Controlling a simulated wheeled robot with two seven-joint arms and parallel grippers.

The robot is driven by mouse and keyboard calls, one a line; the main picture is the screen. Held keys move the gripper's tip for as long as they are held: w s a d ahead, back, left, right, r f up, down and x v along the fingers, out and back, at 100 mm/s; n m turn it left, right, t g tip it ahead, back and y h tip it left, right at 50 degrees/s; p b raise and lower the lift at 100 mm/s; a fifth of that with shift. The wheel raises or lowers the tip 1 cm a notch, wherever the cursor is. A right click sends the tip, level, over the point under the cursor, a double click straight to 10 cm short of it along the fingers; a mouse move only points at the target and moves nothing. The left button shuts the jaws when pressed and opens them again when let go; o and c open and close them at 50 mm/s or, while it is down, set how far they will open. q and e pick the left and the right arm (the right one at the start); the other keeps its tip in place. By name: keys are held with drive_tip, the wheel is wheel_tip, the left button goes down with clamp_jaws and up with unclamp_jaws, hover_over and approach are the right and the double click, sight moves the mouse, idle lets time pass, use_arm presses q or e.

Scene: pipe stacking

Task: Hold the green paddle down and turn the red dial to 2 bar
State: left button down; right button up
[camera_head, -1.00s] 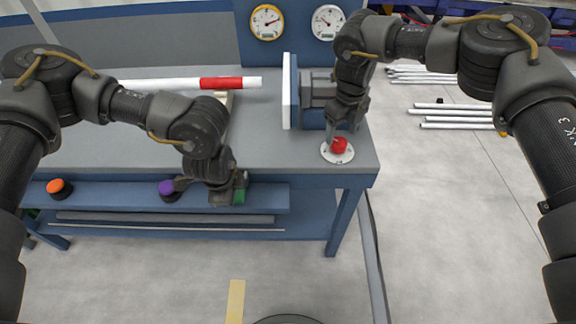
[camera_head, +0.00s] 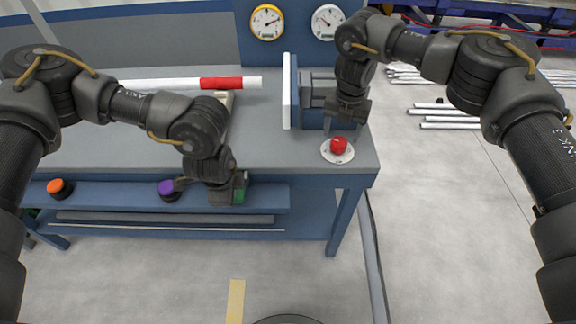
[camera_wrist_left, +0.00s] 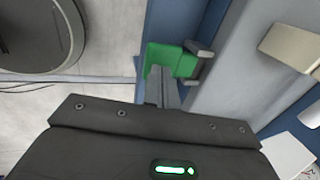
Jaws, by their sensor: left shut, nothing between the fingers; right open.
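The red dial (camera_head: 339,146) sits on a round white plate at the table's front right corner. My right gripper (camera_head: 343,128) is open just above and behind the dial, its fingers spread and clear of the knob. The green paddle (camera_head: 240,192) is at the bench's front edge, mostly hidden by my left gripper (camera_head: 232,188). In the left wrist view the green paddle (camera_wrist_left: 172,60) lies right at the shut, empty fingers of my left gripper (camera_wrist_left: 170,88). They appear to press on it, but contact is hard to confirm.
Two gauges stand at the back, one yellow-rimmed (camera_head: 266,22) and one white (camera_head: 327,22). A blue and white clamp block (camera_head: 290,90) is behind the dial. A red and white pipe (camera_head: 221,83) lies on the table. Orange (camera_head: 60,188) and purple (camera_head: 168,188) knobs are on the front ledge.

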sight(339, 141)
drive_tip(key=shift+m, duration=1)
drive_tip(key=shift+f, duration=0.2)
drive_tip(key=shift+s+a+f, duration=0.1)
drive_tip(key=shift+s+f, duration=0.05)
drive_tip(key=shift+f, duration=1.75)
drive_tip(key=c, duration=0.9)
